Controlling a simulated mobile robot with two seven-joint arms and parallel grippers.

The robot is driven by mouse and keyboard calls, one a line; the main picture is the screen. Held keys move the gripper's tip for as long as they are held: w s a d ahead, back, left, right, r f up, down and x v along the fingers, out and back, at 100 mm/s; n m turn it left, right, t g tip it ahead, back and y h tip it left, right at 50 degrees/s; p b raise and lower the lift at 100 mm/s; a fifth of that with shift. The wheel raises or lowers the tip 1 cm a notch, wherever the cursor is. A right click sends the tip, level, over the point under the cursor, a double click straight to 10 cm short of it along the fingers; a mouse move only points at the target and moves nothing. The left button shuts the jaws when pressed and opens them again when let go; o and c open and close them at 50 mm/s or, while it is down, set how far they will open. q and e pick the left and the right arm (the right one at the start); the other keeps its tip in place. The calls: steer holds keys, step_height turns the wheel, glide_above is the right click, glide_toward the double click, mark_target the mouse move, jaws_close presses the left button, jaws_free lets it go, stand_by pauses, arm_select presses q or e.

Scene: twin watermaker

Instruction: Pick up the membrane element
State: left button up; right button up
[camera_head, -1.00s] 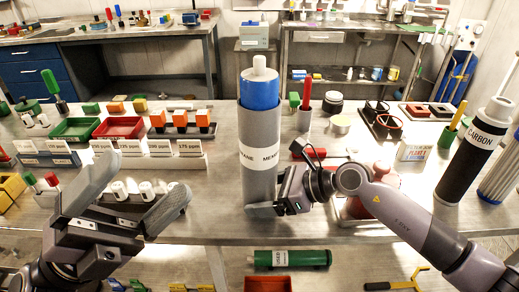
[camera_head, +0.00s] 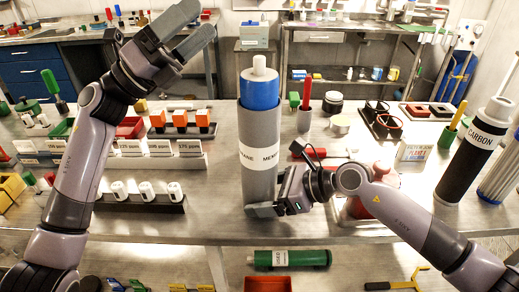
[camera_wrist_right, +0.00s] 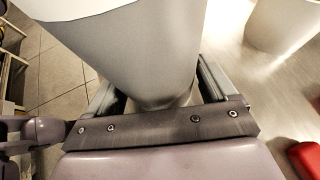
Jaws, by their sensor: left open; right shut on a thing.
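The membrane element (camera_head: 260,88) is a blue cylinder with a white top. It stands upright and sticks out of a grey tube (camera_head: 258,184) with a white label reading partly "MEM" on the steel bench. My right gripper (camera_head: 268,203) is shut on the lower part of the grey tube, from the right. The right wrist view shows the grey tube (camera_wrist_right: 150,60) between its fingers. My left gripper (camera_head: 200,32) is open and empty, raised at the upper left, above and left of the blue cylinder and apart from it. The blue cylinder's lower part is hidden inside the tube.
A black carbon cylinder (camera_head: 470,158) stands at the right. A dark rack with white bottles (camera_head: 146,190) and a row of ppm-labelled blocks (camera_head: 178,148) lie left of the tube. A red-handled tool (camera_head: 305,105) stands close behind it on the right.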

arm_select(q)
steer(key=w+d+r+m+g, duration=0.2)
steer(key=w+d+r+m, duration=0.1)
steer(key=r, duration=0.3)
steer(key=s+d+m+g+y, duration=0.45)
steer(key=d+g, duration=0.25)
steer(key=d, duration=0.4)
steer(key=n+t+y, duration=0.1)
steer(key=n+y, duration=0.3)
steer(key=y, duration=1.3)
glide_toward(259, 74)
steer(key=f, duration=0.6)
steer(key=shift+w+d, duration=0.25)
steer(key=shift+w, duration=0.15)
steer(key=f, duration=0.3)
steer(key=w+f, duration=0.1)
steer(key=f, duration=0.1)
steer(key=shift+d+f, duration=0.3)
steer(key=shift+w+r, duration=0.1)
steer(key=c, duration=1)
